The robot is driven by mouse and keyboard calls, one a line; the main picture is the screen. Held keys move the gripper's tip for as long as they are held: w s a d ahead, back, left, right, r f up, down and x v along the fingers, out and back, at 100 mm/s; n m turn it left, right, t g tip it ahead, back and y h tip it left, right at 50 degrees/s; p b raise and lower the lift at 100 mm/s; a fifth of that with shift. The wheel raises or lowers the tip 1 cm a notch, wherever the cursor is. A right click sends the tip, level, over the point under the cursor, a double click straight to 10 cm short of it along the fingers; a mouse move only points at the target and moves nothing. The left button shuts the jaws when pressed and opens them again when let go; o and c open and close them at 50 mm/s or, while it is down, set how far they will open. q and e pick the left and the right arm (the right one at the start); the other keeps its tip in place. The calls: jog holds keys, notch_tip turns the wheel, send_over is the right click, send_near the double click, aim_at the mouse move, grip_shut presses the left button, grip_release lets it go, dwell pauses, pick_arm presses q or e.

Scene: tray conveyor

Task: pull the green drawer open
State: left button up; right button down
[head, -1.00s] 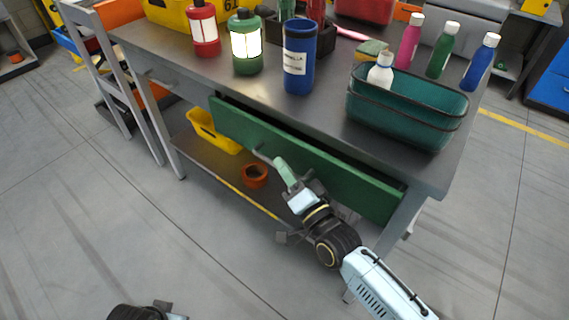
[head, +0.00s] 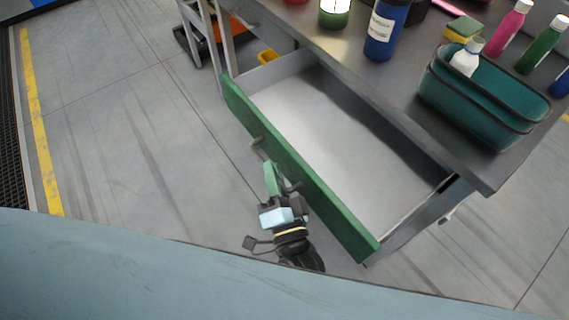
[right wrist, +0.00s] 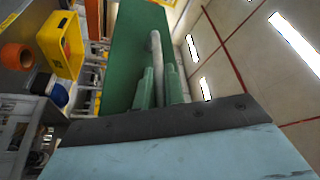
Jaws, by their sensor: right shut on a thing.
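The green drawer (head: 312,188) stands well out from the workbench, and its grey inside (head: 330,125) shows bare and empty. Its green front also fills the middle of the right wrist view (right wrist: 134,50). A grey bar handle (right wrist: 156,60) runs along the front. My right gripper (head: 270,170) is at the handle, outside the drawer front. In the right wrist view its two green fingers (right wrist: 159,88) are shut on the handle, one on each side. My left gripper is not in view now.
On the bench top (head: 405,90) stand a teal bin (head: 470,105) with a white bottle, a blue canister (head: 385,30), a green lantern (head: 335,12) and several bottles. A yellow bin (right wrist: 60,45) shows in the right wrist view. Floor left of the drawer is clear.

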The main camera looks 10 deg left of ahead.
jog(key=shift+s, duration=0.1)
jog(key=c, duration=1.5)
grip_release()
